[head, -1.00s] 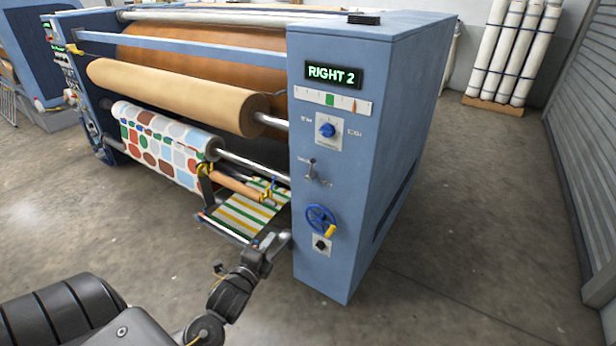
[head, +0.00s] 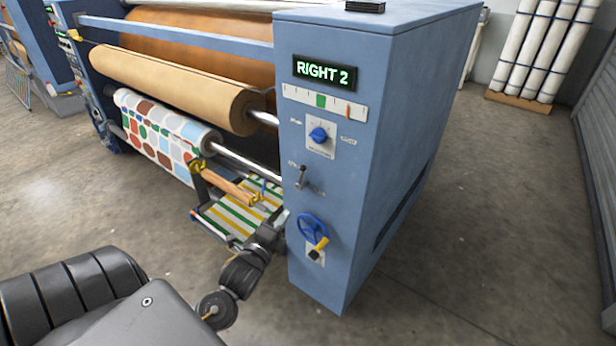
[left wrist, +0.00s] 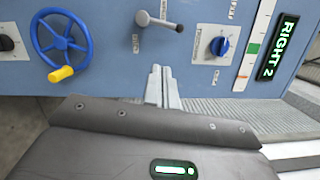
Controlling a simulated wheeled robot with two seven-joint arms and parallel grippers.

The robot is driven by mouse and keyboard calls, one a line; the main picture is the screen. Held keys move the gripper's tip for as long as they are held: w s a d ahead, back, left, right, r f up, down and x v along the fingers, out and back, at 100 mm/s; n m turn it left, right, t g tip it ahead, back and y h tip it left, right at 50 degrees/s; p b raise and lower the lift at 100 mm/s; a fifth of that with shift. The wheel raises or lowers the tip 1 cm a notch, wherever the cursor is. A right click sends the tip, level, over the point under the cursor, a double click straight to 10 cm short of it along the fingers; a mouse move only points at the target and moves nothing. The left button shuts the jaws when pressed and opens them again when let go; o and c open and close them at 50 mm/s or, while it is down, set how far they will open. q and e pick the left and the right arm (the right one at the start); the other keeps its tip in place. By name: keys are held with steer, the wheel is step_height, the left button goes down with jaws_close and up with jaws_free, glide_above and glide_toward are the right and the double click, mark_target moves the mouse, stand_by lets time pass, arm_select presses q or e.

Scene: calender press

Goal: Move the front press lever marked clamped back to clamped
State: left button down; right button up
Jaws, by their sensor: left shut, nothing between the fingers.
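The press lever (head: 301,176) is a small grey metal lever on the blue end panel, between the blue dial and the handwheel. It also shows in the left wrist view (left wrist: 156,22), with small label plates on either side whose words I cannot read. My left gripper (left wrist: 163,72) is shut and empty; its fingers point at the panel, apart from the lever and a little to one side of it. In the head view my left gripper (head: 276,226) is low beside the panel's left edge, below the lever. My right gripper is not in view.
A blue handwheel (head: 312,230) with a yellow handle sits below the lever. A blue dial (head: 319,135) and a display (head: 324,72) reading RIGHT 2 are above. Rollers and striped fabric (head: 235,216) lie left of the panel.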

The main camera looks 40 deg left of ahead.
mark_target(299, 186)
arm_select(q)
steer(key=x, duration=0.4)
steer(key=a+p+x, duration=0.1)
steer(key=x, duration=0.3)
steer(key=a+x, duration=0.1)
steer(key=x, duration=0.4)
steer(key=shift+s+a+r, duration=0.1)
steer(key=shift+s+r, duration=0.05)
steer(key=shift+s, duration=0.05)
